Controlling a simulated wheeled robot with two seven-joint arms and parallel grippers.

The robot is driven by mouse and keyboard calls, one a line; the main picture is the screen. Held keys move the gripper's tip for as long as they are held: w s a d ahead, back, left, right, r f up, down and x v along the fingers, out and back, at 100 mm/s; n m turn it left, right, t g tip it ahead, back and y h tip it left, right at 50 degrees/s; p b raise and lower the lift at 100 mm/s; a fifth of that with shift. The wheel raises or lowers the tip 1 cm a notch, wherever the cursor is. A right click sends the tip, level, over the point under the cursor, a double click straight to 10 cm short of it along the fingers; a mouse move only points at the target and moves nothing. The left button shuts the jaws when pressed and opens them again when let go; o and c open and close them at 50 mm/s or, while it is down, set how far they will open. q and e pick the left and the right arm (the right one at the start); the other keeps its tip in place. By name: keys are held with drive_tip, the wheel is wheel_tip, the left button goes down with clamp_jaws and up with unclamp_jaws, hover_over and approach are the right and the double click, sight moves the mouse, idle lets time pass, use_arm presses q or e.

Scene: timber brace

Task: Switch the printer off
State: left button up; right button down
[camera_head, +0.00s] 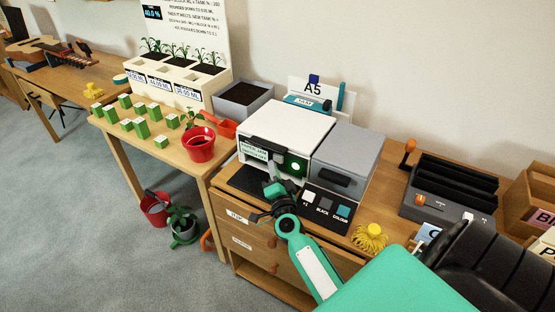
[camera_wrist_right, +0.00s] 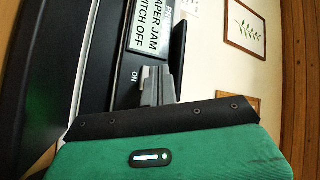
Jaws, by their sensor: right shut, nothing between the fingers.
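The printer has a white body (camera_head: 290,120) and stands on the wooden cabinet in the head view, with a grey unit at its right. A green light (camera_head: 297,167) glows on its dark front. A label (camera_head: 253,151) at its front left also shows in the right wrist view (camera_wrist_right: 152,28), reading in part "PAPER JAM" and "SWITCH OFF". My right gripper (camera_head: 273,172) is shut and empty, close to the printer's front. In the wrist view its fingertips (camera_wrist_right: 157,75) are beside the word "ON". Contact and the switch itself cannot be made out clearly. My left gripper is out of view.
A button panel (camera_head: 325,205) stands right of my right gripper. A yellow fringed object (camera_head: 369,238) and a black slotted tray (camera_head: 460,185) are farther right. A red pot with a plant (camera_head: 199,147) stands on the table at left.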

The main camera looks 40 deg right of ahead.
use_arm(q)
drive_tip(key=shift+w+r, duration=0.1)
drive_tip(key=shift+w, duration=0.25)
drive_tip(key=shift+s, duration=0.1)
use_arm(e)
drive_tip(key=shift+d, duration=0.1)
drive_tip(key=shift+w+d, duration=0.15)
drive_tip(key=shift+d, duration=0.1)
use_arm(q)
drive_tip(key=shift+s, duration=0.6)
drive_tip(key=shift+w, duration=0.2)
use_arm(e)
drive_tip(key=shift+d, duration=0.1)
